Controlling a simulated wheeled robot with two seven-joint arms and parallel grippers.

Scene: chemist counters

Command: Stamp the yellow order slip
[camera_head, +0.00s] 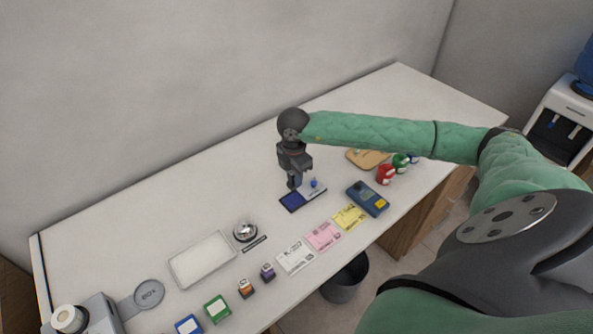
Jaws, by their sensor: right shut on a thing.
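The yellow order slip (349,217) lies flat near the front edge of the counter, at the right end of a row with a pink slip (323,236) and a white slip (296,258). My right gripper (295,180) points down over the dark blue ink pad (292,203), behind and left of the yellow slip. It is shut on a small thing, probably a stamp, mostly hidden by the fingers. I cannot tell whether that thing touches the pad. A small blue knob (314,183) shows just right of the fingers. My left gripper is out of view.
A blue device (368,199) lies right of the yellow slip. Red (385,174) and green (401,162) items stand by a wooden board (366,159). A bell (245,231) and white tray (203,259) are on the left. The back of the counter is clear.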

